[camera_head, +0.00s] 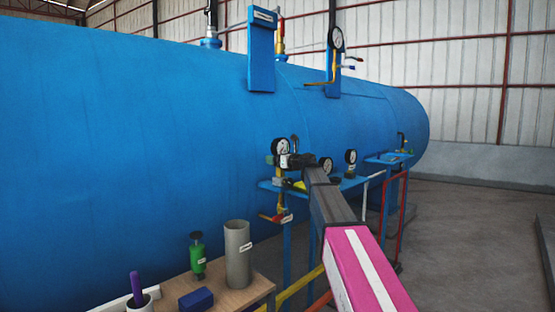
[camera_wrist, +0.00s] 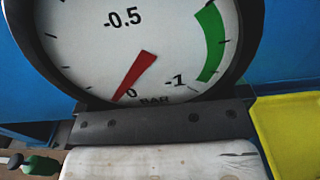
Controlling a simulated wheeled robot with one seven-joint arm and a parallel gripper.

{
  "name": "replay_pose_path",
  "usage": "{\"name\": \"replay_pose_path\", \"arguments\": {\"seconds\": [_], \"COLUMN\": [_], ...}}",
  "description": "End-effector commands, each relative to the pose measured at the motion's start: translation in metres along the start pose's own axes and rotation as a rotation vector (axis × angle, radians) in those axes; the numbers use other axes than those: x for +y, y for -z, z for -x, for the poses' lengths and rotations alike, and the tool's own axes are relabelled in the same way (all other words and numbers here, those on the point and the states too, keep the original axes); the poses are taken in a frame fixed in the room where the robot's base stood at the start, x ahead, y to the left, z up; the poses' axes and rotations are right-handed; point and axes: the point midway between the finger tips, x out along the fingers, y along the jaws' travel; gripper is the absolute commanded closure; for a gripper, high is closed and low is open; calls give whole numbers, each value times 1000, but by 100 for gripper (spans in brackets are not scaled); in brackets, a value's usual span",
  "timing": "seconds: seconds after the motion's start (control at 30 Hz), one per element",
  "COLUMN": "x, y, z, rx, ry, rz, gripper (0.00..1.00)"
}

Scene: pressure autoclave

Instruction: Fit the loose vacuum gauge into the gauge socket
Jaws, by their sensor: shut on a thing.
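A vacuum gauge (camera_wrist: 150,50) fills the upper wrist view, with a white dial, a red needle near 0 and a green band by -1. Its dark rim meets the dark bar in front of it. In the head view, my gripper (camera_head: 289,160) is shut at the lower right of a black-rimmed gauge (camera_head: 281,147), which appears to be the held one. This gauge is above a vertical pipe fitting (camera_head: 278,174) beside the blue vessel. The gauge socket is not clearly visible; I cannot tell whether the gauge touches the fitting.
A blue shelf (camera_head: 350,183) carries other gauges (camera_head: 326,165) (camera_head: 351,157) close to my arm. The large blue vessel (camera_head: 140,130) stands behind.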

Motion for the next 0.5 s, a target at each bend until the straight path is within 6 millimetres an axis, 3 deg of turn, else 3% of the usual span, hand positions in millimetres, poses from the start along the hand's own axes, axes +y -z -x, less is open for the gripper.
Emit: {"name": "replay_pose_path", "arguments": {"seconds": [0.5], "x": [0], "y": [11], "z": [0], "rx": [0], "ry": [0], "rz": [0], "gripper": [46]}}
